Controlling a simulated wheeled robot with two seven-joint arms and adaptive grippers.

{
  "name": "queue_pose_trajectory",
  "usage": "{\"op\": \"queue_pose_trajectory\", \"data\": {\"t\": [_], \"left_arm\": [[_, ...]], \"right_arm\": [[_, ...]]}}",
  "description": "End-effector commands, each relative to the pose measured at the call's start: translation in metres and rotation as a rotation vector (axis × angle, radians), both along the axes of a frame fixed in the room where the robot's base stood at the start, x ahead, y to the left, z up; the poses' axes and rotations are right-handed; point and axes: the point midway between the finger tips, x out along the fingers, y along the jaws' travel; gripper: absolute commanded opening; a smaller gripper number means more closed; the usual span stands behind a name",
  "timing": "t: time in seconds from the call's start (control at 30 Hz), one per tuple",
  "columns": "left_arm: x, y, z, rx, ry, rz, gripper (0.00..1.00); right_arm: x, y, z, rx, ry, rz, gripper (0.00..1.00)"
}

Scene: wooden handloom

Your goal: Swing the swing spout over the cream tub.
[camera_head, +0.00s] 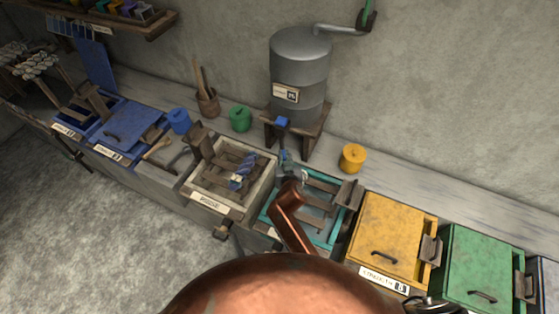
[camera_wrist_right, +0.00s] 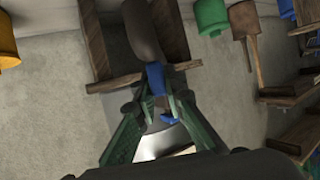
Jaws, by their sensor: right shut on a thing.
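The cream tub (camera_head: 204,201), with a RINSE label, stands left of the teal tub (camera_head: 334,238). The swing spout (camera_head: 285,157) hangs below the grey tank (camera_head: 300,70), near the back left corner of the teal tub and right of the cream tub. My right gripper (camera_head: 297,177) is at the spout's low end. In the right wrist view, its green fingers (camera_wrist_right: 157,100) are closed around a blue part of the spout (camera_wrist_right: 155,77). The exact contact is partly hidden. My left gripper is not in view.
A blue tap handle (camera_head: 282,122) is on the tank's front. Slatted wood and a blue striped bundle (camera_head: 243,172) lie in the cream tub. Yellow (camera_head: 390,228) and green (camera_head: 483,262) lidded tubs stand to the right. A yellow pot (camera_head: 353,157) stands behind.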

Motion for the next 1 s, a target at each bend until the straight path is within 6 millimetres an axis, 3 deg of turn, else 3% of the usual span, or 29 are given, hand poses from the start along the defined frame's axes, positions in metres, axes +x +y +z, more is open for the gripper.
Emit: {"op": "queue_pose_trajectory", "data": {"t": [0.13, 0.33, 0.37, 0.6, 0.87, 1.0], "left_arm": [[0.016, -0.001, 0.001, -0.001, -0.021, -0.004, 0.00], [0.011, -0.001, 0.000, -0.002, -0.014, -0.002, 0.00], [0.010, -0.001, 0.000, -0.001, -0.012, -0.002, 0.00], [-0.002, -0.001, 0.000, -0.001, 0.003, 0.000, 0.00], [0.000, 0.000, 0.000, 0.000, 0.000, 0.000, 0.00], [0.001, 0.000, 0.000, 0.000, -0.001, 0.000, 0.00]], "right_arm": [[0.000, -0.002, 0.000, 0.000, 0.001, -0.004, 0.00], [0.000, -0.002, 0.000, 0.000, 0.000, -0.005, 0.00], [0.000, -0.002, 0.000, 0.000, 0.000, -0.005, 0.12], [0.000, -0.001, 0.000, 0.000, 0.000, -0.003, 0.28], [0.001, 0.000, 0.001, 0.001, -0.001, -0.001, 0.28], [0.001, 0.000, 0.013, 0.002, -0.003, -0.001, 0.28]]}}
